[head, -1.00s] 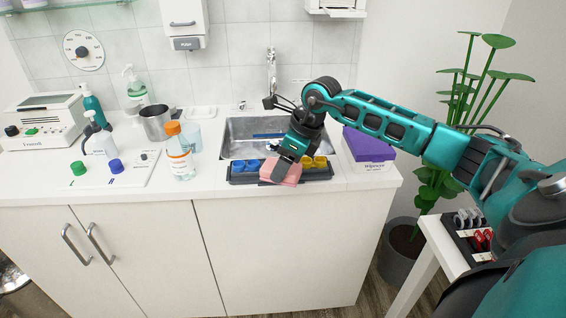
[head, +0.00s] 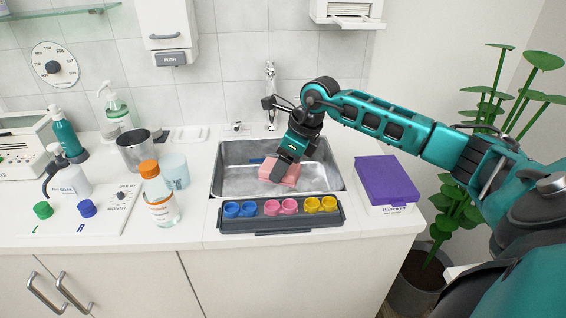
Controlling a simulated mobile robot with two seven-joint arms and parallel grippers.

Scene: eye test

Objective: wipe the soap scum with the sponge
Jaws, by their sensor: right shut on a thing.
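My right gripper (head: 281,170) is shut on a pink sponge (head: 291,176). It holds the sponge over the basin of the steel sink (head: 233,180); I cannot tell whether the sponge touches the bottom. The basin floor looks grey with paler patches, and I cannot tell which of these is soap scum. The gripper and sponge hide part of the basin. My left gripper is not in view.
A dark tray (head: 281,222) with blue, pink and yellow cups lies along the sink's front. A purple-topped box (head: 386,180) stands right of the sink. An orange-capped bottle (head: 160,200), a clear cup (head: 174,171) and a metal beaker (head: 136,152) stand to the left. The tap (head: 270,95) is behind.

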